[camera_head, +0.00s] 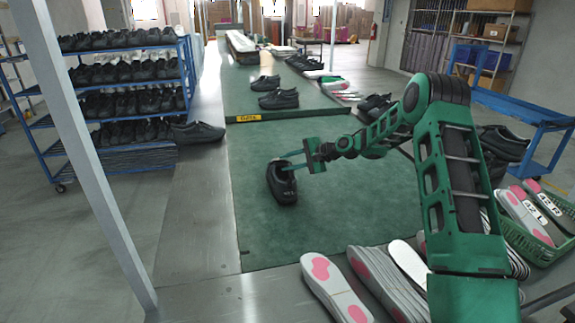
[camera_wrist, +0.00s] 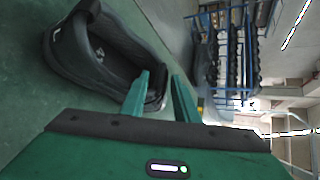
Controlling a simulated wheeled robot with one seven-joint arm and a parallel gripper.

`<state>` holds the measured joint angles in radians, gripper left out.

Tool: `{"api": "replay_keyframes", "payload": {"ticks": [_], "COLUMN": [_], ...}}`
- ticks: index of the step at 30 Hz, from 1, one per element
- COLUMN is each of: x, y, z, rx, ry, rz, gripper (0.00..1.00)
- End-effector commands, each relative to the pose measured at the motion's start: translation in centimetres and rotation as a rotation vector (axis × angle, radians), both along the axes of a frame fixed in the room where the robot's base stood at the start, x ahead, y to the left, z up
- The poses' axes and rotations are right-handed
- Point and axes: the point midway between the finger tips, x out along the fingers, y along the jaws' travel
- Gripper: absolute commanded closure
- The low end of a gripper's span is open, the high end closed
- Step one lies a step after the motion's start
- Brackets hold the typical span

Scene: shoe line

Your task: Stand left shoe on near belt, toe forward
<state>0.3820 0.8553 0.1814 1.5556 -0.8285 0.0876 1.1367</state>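A black shoe (camera_head: 284,190) rests on the green near belt (camera_head: 340,215), sole down and roughly upright. An end with small pale marks faces the head camera; the far end is partly hidden by my gripper. My gripper (camera_head: 288,162) is at the shoe's far, upper part, with its two fingers apart. In the wrist view the shoe (camera_wrist: 95,60) lies left, with its opening and a pale inside mark visible. There my gripper (camera_wrist: 160,90) has one finger overlapping the shoe's opening and the other beyond its edge. I cannot tell whether either touches.
A far belt (camera_head: 235,90) carries black shoes (camera_head: 279,99). A blue shoe rack (camera_head: 125,90) stands left, with a shoe (camera_head: 198,132) beside it. Insoles (camera_head: 335,288) lie in front, and a green basket (camera_head: 540,245) sits right. The near belt around the shoe is clear.

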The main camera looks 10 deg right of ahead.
Motion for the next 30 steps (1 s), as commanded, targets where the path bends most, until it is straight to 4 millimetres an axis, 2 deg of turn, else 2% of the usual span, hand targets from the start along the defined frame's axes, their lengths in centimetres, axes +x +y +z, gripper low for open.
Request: {"api": "replay_keyframes", "payload": {"ticks": [1,5,21,30], "x": [-0.2,-0.6,-5.9,-7.0], "y": [-0.1,-0.6,-7.0,-8.2], "z": [-0.6,-0.3,4.5,5.4], "rx": [-0.003,-0.003,-0.001,-0.001], "ry": [0.012,0.013,0.005,0.004], "rz": [-0.001,-0.002,-0.002,-0.001], "gripper": [0.63,0.63,0.63,0.63]}}
